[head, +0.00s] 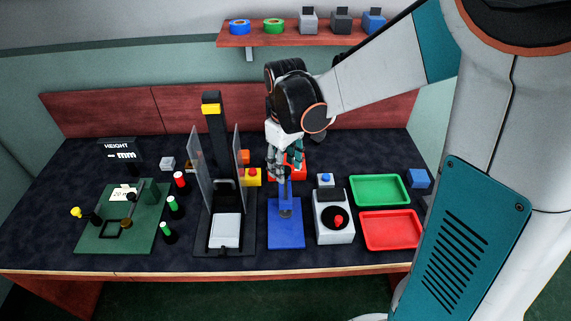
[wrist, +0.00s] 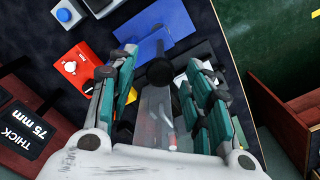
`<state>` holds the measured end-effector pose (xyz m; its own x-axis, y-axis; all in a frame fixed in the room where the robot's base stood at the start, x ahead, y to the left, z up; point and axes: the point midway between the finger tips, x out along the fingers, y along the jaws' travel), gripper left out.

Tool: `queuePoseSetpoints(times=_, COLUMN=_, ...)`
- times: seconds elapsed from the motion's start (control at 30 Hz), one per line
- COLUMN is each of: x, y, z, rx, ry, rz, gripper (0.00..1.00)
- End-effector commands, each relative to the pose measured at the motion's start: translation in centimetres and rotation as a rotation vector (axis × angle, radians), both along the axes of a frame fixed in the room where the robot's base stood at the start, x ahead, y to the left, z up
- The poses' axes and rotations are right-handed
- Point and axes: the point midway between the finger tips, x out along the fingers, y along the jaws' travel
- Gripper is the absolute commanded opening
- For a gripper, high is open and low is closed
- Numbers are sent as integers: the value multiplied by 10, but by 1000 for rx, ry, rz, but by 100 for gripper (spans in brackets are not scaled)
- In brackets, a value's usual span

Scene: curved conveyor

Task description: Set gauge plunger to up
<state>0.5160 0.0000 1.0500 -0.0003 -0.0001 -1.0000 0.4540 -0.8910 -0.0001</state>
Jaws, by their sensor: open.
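A blue gauge stand (head: 286,232) with an upright blue post (head: 286,190) stands at the middle of the table. In the wrist view its blue base (wrist: 178,17) lies beyond a dark round knob (wrist: 160,73), which I take to be the plunger top. Its height setting is hard to judge. My gripper (head: 286,168) points down above the post, fingers apart. In the wrist view the teal fingers of my gripper (wrist: 165,90) stand either side of the knob's line, with no visible grip. The fingers hide the upper post in the head view.
A press with clear side panels (head: 238,165) stands close left of the gauge. A grey box with a red knob (head: 335,222) is close right. Green (head: 380,176) and red trays (head: 391,244) lie further right. A green height gauge (head: 100,237) is at the left.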

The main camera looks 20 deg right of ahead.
Motion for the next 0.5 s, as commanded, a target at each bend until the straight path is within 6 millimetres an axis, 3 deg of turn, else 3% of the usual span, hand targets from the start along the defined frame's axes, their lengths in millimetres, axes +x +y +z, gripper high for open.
queuePoseSetpoints(times=0.17, x=0, y=0, z=18, rx=0, ry=0, rz=0, gripper=46)
queuePoseSetpoints(times=0.5, x=0, y=0, z=83, rx=0, ry=0, rz=0, gripper=46)
